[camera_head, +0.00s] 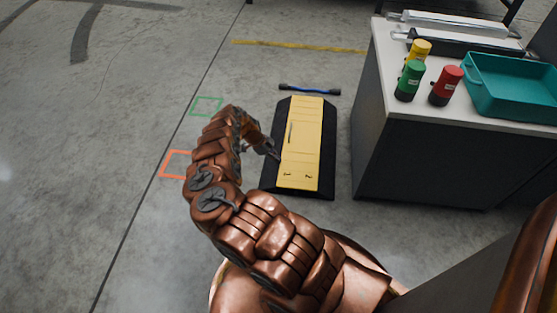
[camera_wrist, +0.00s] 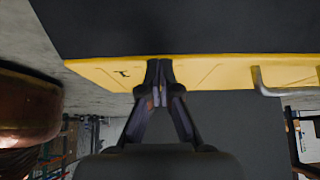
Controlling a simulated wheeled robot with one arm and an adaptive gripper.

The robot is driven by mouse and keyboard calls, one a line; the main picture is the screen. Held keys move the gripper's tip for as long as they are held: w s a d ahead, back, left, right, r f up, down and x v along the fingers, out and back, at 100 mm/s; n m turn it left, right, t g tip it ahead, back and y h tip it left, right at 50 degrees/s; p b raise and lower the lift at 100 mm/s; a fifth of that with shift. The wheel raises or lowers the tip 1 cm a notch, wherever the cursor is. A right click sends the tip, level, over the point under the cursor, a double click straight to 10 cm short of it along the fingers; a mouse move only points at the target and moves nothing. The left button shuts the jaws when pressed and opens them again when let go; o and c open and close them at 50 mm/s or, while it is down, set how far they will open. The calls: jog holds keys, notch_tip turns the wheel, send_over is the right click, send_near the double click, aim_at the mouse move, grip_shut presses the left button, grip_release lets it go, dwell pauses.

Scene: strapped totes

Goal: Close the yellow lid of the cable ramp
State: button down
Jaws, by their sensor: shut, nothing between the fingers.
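The cable ramp (camera_head: 327,150) is a black ramp lying on the floor left of the workbench. Its yellow lid (camera_head: 303,140) runs along its middle with small dark marks at the near end. From above I cannot tell whether the lid lies flat or is slightly raised.
The workbench (camera_head: 440,160) stands close on the right, with green, yellow and red canisters and a teal tray (camera_head: 510,88). Green (camera_head: 206,106) and orange (camera_head: 174,164) floor squares are left. The left floor is clear.

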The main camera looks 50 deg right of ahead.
dwell(0.7)
notch_tip(320, 180, up, 4)
jog(key=p, duration=0.3)
jog(key=shift+r, duration=0.15)
jog(key=shift+w+a+f, duration=0.15)
jog(key=shift+w+f, duration=0.05)
jog(key=shift+f, duration=0.1)
jog(key=shift+w+a+f+b, duration=0.3)
jog(key=shift+w+a+f, duration=0.4)
jog(key=shift+w, duration=0.55)
jog(key=shift+w+a+f+b, duration=0.35)
jog(key=shift+w+a, duration=0.6)
jog(key=shift+w, duration=0.25)
jog(key=shift+w+a+f+b, duration=0.3)
jog(key=shift+w+a+f, duration=0.4)
jog(key=shift+w, duration=0.55)
jog(key=shift+a+r, duration=0.15)
jog(key=shift+r, duration=0.05)
